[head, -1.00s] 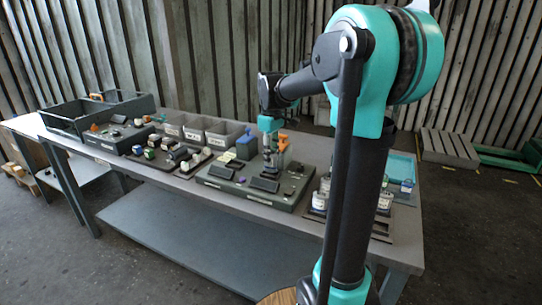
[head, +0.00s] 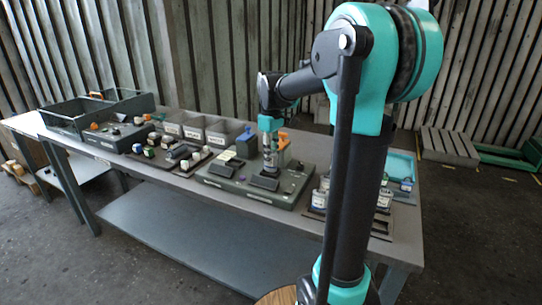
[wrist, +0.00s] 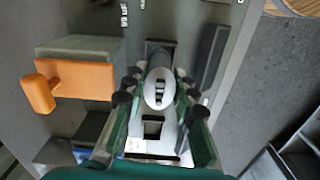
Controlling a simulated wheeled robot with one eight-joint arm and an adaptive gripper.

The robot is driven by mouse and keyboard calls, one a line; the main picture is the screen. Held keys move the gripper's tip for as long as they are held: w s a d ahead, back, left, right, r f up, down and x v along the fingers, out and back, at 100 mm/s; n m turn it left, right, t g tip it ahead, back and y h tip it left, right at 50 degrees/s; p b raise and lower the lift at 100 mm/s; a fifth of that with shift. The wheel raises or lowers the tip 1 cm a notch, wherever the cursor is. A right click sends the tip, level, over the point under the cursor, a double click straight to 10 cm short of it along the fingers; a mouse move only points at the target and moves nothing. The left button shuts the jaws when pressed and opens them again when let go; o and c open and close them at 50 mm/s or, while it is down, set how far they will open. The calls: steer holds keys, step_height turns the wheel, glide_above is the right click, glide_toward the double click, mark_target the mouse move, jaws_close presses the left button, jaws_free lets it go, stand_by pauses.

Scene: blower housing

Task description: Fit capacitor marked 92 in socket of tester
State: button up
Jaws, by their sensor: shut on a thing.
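My gripper (wrist: 158,88) is shut on a capacitor (wrist: 158,90), an upright grey can with a pale oval top. Dark marks show on that top, too small to read surely. In the head view, my gripper (head: 270,166) stands over the tester (head: 230,186), a low dark green box on the table. In the wrist view, dark rectangular openings lie on a light plate, one (wrist: 152,128) below the capacitor in the picture and one (wrist: 160,47) above it, partly hidden. The capacitor's lower end is hidden, so I cannot tell whether it touches the socket.
Grey bins (head: 215,133) stand behind left. A rack of capacitors (head: 318,205) is at the right, and loose parts (head: 172,152) at the left.

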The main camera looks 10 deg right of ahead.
steer(key=shift+f, duration=0.95)
stand_by(0.3)
steer(key=o, duration=1)
steer(key=shift+o, duration=0.2)
steer(key=shift+r, duration=0.1)
step_height(320, 180, up, 12)
steer(key=shift+f, duration=0.1)
steer(key=shift+s+a, duration=0.1)
